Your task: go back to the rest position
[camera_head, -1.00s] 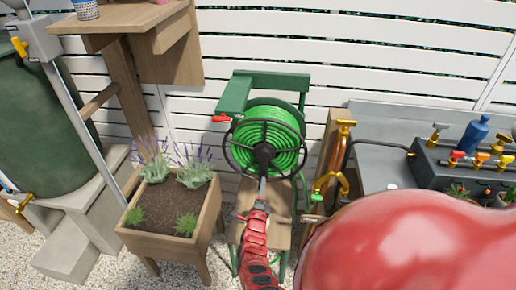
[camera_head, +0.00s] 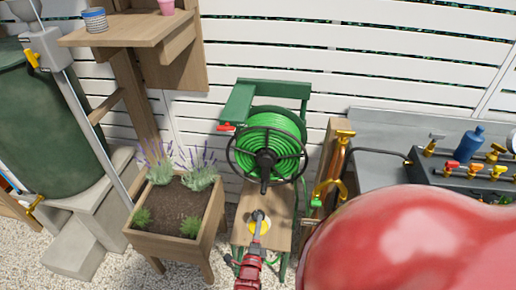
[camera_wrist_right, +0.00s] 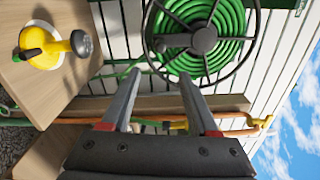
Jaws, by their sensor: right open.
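The green hose reel (camera_head: 272,140) with its dark crank wheel stands in the middle of the head view. Its wheel also fills the top of the right wrist view (camera_wrist_right: 203,40). My right gripper (camera_head: 257,238) is low in front of the reel, apart from the wheel. Its two fingers in the wrist view (camera_wrist_right: 160,80) are spread, with nothing between them. A yellow fitting with a dark round knob (camera_wrist_right: 45,47) sits on the wooden board left of the fingers; in the head view my gripper partly covers it. My left gripper is not in view.
A wooden planter with lavender (camera_head: 180,212) stands left of the reel. A grey bench (camera_head: 372,140) with taps and a blue bottle (camera_head: 470,140) is at the right. A copper pipe with a yellow tap (camera_head: 345,134) rises between the reel and the bench. A wooden shelf (camera_head: 125,28) overhangs the upper left.

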